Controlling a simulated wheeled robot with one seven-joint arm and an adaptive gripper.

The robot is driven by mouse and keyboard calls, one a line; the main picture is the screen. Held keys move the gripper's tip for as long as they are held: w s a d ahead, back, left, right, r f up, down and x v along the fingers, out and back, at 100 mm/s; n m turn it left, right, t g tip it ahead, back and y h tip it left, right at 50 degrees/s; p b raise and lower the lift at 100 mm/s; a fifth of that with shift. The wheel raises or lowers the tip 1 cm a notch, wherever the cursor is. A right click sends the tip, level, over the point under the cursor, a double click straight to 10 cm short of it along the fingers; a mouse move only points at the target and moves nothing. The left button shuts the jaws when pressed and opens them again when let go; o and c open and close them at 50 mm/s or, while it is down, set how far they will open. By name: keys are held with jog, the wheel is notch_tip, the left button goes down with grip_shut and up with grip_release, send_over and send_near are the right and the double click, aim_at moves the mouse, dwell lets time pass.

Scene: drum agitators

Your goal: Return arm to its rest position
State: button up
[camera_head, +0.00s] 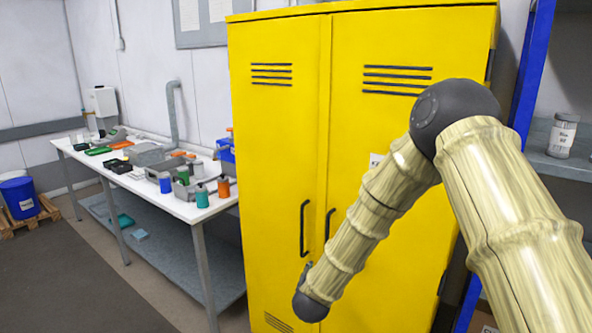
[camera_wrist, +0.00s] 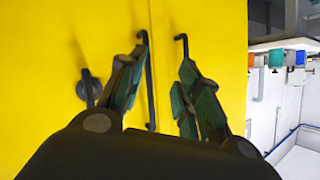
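My arm reaches from the right side of the head view, bends at a dark joint and slopes down to the left in front of the yellow cabinet (camera_head: 280,130). Its dark wrist end is low near the door handles (camera_head: 304,228); the fingers cannot be made out there. In the wrist view my gripper (camera_wrist: 160,92) is open, its two dark green fingers spread apart with nothing held. The yellow cabinet door (camera_wrist: 50,60) fills most of that view behind it. One dark handle (camera_wrist: 151,85) shows between the fingers, and the other is partly hidden behind the right finger. Whether anything touches is unclear.
A white workbench (camera_head: 175,205) with bottles, trays and tools stands left of the cabinet. A blue drum (camera_head: 20,198) stands on a pallet at far left. A shelf with a jar (camera_head: 562,135) is at right. Dark floor (camera_head: 70,285) is clear at lower left.

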jog(key=s+d+f+n+g+y, duration=0.1)
jog(key=s+d+f+g, duration=0.15)
jog(key=s+f, duration=0.7)
jog(key=s+d+f+n+g, duration=0.2)
jog(key=s+d+f, duration=0.2)
jog(key=s+f, duration=0.55)
jog(key=s+d+f+g, duration=0.2)
jog(key=s+d+f, duration=0.1)
jog(key=s, duration=0.8)
jog(key=s+d+f+n+g, duration=0.1)
jog(key=s+d+f+g, duration=0.2)
jog(key=s, duration=0.9)
jog(key=s+d+f+n+g, duration=0.1)
jog(key=s+d+f+g, duration=0.2)
jog(key=s, duration=0.9)
notch_tip(320, 180, down, 2)
jog(key=shift+d+f+y, duration=0.1)
jog(key=shift+d+y, duration=0.2)
jog(key=shift+d, duration=0.35)
jog(key=shift+o, duration=0.2)
jog(key=shift+g, duration=0.25)
jog(key=shift+s, duration=0.1)
